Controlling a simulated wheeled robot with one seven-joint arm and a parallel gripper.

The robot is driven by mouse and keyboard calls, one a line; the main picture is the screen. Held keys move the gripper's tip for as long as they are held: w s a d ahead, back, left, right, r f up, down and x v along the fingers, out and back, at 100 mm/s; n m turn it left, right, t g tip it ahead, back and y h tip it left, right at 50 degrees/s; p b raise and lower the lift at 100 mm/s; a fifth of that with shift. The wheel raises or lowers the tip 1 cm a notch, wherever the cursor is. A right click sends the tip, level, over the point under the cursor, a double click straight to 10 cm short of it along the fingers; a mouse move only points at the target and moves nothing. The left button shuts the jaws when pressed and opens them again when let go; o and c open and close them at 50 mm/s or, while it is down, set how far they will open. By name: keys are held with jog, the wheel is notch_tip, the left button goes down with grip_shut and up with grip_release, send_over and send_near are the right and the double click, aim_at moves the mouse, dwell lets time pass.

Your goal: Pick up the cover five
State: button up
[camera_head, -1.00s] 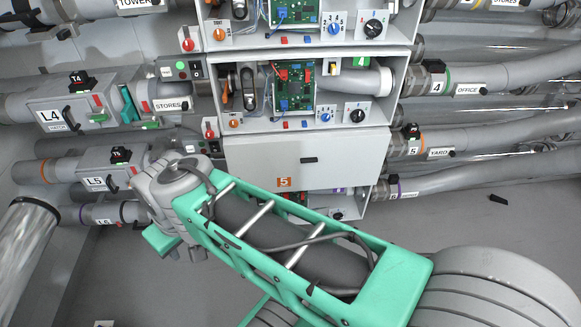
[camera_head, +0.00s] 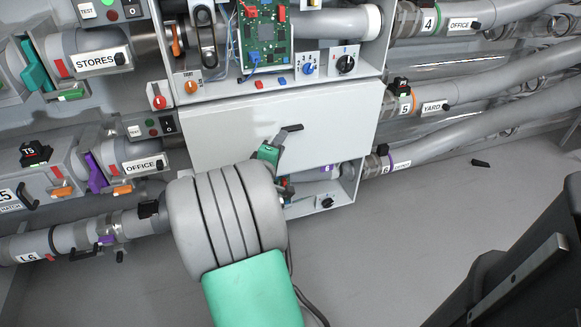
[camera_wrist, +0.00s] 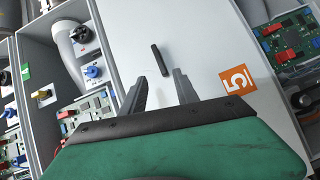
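Cover five (camera_head: 235,125) is a flat light grey panel over one box of the wall rack in the head view. In the wrist view, cover five (camera_wrist: 205,45) bears an orange label "5" (camera_wrist: 237,80). Its short black handle (camera_wrist: 160,60) lies ahead of the gap between my fingers. My gripper (camera_wrist: 160,76) is open, with its two dark fingers apart and nothing seen between them. In the head view my gripper (camera_head: 276,146) is at the panel's lower part, near the handle (camera_head: 295,127).
An open box with a green circuit board (camera_head: 265,45) and knobs is above the cover. Another open box (camera_head: 345,190) is below. Grey pipes (camera_head: 450,85) run off to the right, and labelled pipe units (camera_head: 60,180) stand at the left. A small black piece (camera_head: 480,162) lies at the right.

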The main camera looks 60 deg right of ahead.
aim_at(298, 130)
jog(key=shift+n+h, duration=0.7)
jog(key=d, duration=0.3)
jog(key=d+f+b, duration=0.1)
jog(key=d, duration=0.2)
jog(key=s+d+b, duration=0.1)
jog(key=d, duration=0.2)
jog(key=shift+d+f, duration=0.15)
jog(key=shift+c, duration=0.3)
grip_shut()
